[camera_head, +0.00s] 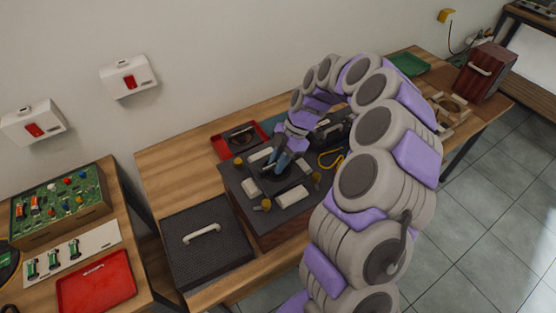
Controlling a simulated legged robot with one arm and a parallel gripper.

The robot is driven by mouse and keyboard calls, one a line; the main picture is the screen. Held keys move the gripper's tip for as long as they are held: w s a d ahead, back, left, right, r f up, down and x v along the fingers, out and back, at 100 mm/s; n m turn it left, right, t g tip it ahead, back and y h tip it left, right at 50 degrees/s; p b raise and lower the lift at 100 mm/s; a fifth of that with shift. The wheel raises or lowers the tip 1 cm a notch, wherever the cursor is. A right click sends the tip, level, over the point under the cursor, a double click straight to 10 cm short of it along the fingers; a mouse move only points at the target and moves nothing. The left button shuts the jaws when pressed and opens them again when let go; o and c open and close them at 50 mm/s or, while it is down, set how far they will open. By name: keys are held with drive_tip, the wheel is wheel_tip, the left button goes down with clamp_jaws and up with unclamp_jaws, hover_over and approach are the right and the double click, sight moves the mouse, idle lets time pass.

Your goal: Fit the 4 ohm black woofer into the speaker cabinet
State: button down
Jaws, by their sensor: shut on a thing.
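The speaker cabinet (234,187) lies on the wooden bench with its dark face up and a reddish-brown wooden side showing at the front. Pale blocks and small yellow knobs sit around the middle of that face. My gripper (281,164) points down over the middle of the face, with its blue-grey fingers shut on a dark piece, which looks like the black woofer (268,177). The woofer is at or just above the middle of the cabinet face. Its size, the opening beneath it and whether it is seated cannot be told. My arm hides the cabinet's right side.
A red tray (220,147) with a dark round part stands behind the cabinet. A black grille panel (173,224) with a pale handle lies to the left. A yellow loop (322,163) lies close on the right. A green tray (411,66) and wooden box (489,82) are farther right.

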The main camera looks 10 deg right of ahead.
drive_tip(key=shift+f+b, duration=0.5)
drive_tip(key=shift+f, duration=0.45)
drive_tip(key=c, duration=0.9)
unclamp_jaws()
drive_tip(key=shift+r, duration=0.1)
drive_tip(key=p+v, duration=0.3)
drive_tip(key=v, duration=1.4)
drive_tip(key=shift+w+d+p, duration=0.15)
drive_tip(key=shift+p, duration=0.2)
drive_tip(key=shift+r, duration=0.1)
